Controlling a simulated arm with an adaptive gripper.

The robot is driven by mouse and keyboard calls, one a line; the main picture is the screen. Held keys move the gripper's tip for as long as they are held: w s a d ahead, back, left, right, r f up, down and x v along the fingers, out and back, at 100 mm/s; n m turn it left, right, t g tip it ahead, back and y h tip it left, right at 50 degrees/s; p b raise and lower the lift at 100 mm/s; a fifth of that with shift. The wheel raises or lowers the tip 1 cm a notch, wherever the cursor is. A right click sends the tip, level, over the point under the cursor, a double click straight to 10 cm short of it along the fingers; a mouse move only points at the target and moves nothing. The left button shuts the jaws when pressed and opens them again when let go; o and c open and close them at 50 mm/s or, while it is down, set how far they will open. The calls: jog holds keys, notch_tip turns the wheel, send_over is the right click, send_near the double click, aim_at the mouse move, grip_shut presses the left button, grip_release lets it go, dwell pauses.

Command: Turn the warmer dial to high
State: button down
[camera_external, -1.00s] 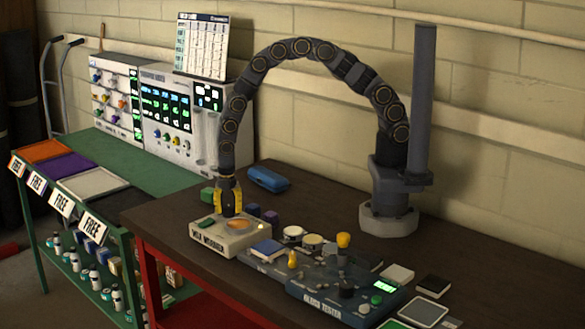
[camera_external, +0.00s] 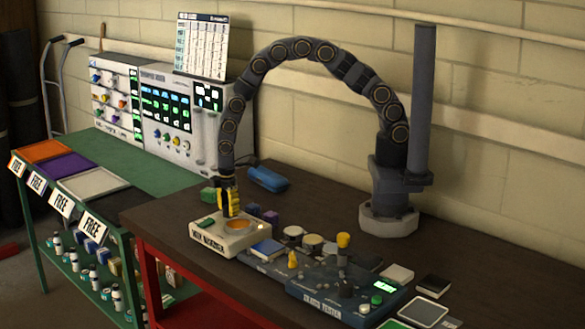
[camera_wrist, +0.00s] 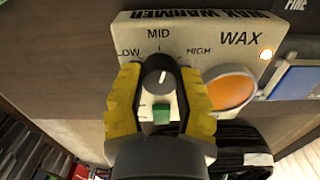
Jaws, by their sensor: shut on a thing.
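The wax warmer (camera_external: 226,243) is a cream box at the front left of the dark bench. My gripper (camera_external: 229,212) points down onto its top, with yellow fingers. In the wrist view my gripper (camera_wrist: 160,72) has one finger on each side of the dark round dial (camera_wrist: 157,80) and is shut on it. The dial's white pointer line leans slightly right of straight up, near MID and a little toward HIGH. The labels LOW, MID and HIGH run left to right above the dial. The dial's sides are partly hidden by the fingers.
On the warmer are a green switch (camera_wrist: 161,114), an orange round window (camera_wrist: 230,88) and a lit indicator (camera_wrist: 266,54). A blue book-like block (camera_external: 267,249) and a blue tester panel (camera_external: 330,288) stand to the right. A blue case (camera_external: 267,179) lies behind.

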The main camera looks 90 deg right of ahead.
aim_at(228, 207)
jog(key=m, duration=0.3)
jog(key=shift+m, duration=2.2)
jog(key=c, duration=0.6)
grip_release()
jog(key=shift+c, duration=0.2)
notch_tip(228, 207, up, 12)
